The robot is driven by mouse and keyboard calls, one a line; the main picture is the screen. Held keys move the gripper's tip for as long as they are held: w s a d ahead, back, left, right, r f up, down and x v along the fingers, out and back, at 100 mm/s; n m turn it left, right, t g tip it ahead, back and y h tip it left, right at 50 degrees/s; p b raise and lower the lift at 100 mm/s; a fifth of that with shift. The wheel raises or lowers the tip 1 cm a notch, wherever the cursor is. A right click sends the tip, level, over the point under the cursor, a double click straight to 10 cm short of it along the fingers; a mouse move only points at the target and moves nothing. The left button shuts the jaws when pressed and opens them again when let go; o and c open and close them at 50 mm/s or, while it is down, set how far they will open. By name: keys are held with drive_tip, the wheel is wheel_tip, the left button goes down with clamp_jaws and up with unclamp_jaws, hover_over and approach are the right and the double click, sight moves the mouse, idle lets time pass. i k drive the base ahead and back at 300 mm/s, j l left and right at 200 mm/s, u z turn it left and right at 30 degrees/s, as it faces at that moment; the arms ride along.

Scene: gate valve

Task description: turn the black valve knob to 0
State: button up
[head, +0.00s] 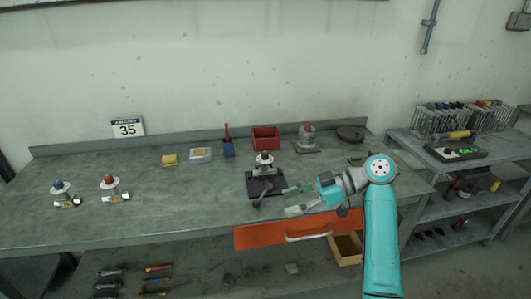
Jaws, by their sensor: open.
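The black valve knob (264,155) sits over a pale round dial, on top of a fixture with a dark base (264,187) near the middle of the bench. The dial's marks and the knob's pointer are too small to read. My gripper (288,201) is to the right of the fixture and lower in the picture. Its fingers are apart and point left, with nothing between them. It appears apart from the knob.
A blue knob (58,185) and a red knob (109,180) stand on the bench (200,215) at left. A red bin (265,139) and a grey-based device (307,140) stand behind. An orange drawer (270,236) hangs open at front. The bench's left-middle is clear.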

sight(264, 154)
drive_tip(key=i, duration=0.95)
